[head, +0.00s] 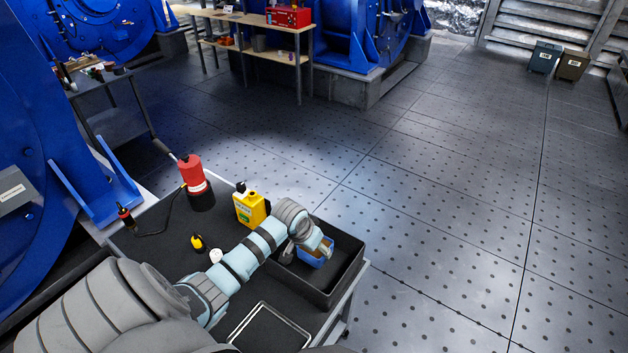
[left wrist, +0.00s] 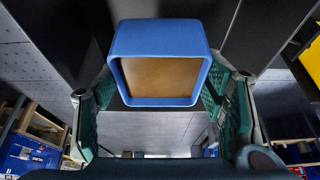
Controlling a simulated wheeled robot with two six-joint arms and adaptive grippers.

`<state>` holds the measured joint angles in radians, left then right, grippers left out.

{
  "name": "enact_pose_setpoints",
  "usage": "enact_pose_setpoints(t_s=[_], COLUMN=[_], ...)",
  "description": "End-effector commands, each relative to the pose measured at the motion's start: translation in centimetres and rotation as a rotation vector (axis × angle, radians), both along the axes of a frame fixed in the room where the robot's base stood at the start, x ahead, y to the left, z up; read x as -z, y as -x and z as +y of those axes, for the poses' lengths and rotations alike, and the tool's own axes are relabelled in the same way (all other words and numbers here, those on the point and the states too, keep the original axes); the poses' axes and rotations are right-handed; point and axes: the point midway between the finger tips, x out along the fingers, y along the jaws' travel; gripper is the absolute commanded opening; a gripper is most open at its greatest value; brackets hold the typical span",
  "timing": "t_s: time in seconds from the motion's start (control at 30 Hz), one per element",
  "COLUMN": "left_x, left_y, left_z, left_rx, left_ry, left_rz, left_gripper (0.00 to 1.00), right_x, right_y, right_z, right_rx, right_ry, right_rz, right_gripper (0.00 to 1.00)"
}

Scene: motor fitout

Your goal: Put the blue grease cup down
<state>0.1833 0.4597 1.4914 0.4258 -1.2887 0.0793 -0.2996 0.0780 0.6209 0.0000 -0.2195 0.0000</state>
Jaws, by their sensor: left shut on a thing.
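The blue grease cup (head: 316,258) is in my left gripper (head: 305,251), inside or just over the open black bin (head: 348,279) at the right end of the cart. I cannot tell whether the cup touches the bin floor. In the left wrist view the cup (left wrist: 160,36) shows its squarish blue rim and brown contents, with a green-padded finger at each side. The fingers partly hide the cup in the head view. My right gripper is not in view.
On the cart's dark top (head: 150,262) stand a red canister (head: 194,178), a yellow bottle (head: 249,208), a small yellow-black item (head: 198,242) and a white round item (head: 215,256). A shallow tray (head: 268,332) lies in front. Open floor lies right of the cart.

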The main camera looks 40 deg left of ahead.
Motion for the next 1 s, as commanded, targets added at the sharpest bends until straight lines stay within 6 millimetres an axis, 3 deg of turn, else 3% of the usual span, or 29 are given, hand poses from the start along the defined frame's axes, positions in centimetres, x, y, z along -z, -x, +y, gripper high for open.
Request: enact_pose_setpoints(t_s=[0.03,0.33,0.67,0.7,0.8,1.0], left_x=[1.5,6.4,6.6,6.7,6.7,6.7], left_y=[0.0,0.0,0.0,0.0,0.0,0.0], left_z=[0.0,0.0,0.0,0.0,0.0,0.0], left_rx=[-0.001,0.001,0.001,0.001,0.001,0.001], left_ry=[0.000,0.000,-0.001,-0.001,-0.001,-0.001], left_rz=[0.000,0.000,-0.001,-0.001,-0.001,-0.001], left_gripper=[0.37,0.37,0.37,0.66,0.82,0.84], right_x=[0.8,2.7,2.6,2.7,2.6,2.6], right_y=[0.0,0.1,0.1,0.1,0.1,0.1], right_z=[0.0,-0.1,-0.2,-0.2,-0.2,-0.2], right_rx=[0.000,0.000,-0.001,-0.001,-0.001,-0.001], right_ry=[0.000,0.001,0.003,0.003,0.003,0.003], right_rz=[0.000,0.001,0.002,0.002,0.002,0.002], right_gripper=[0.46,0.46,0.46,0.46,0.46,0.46])
